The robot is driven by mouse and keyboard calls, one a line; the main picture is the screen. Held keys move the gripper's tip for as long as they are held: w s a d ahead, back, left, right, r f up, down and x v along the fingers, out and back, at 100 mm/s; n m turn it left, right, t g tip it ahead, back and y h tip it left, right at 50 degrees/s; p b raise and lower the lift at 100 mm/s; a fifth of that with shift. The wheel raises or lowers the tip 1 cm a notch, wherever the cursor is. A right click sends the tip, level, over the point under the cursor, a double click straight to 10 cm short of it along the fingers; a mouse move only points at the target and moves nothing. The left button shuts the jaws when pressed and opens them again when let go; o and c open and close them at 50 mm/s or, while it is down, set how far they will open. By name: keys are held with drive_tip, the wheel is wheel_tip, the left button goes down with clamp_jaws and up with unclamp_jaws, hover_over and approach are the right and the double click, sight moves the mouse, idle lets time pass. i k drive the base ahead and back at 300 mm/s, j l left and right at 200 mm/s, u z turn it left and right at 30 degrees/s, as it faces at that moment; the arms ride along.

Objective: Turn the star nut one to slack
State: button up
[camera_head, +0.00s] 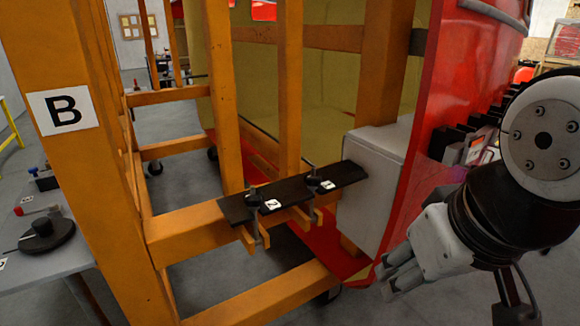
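A dark bar (292,193) lies across an orange beam of the frame. Two black star nuts sit on it, each on an upright threaded rod. The right star nut (314,180) is beside a small white tag (327,185) that seems to read 1. The left star nut (253,199) is beside a tag (272,204) that seems to read 2. My gripper (388,280) is at the lower right, apart from both nuts, with its fingers pointing down and left. Nothing shows between the fingers, but their gap is not clear.
An orange frame marked B (62,111) fills the left and middle. A pale grey box (372,185) and a red nosecone shell (440,80) stand between the bar and my arm. A grey table (60,258) with tools is at the left.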

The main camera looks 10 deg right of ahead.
sight(313, 182)
drive_tip(key=i+l+u, duration=0.1)
drive_tip(key=i, duration=0.3)
drive_tip(key=i+l, duration=0.3)
drive_tip(key=i+j+u, duration=0.05)
drive_tip(key=i, duration=0.05)
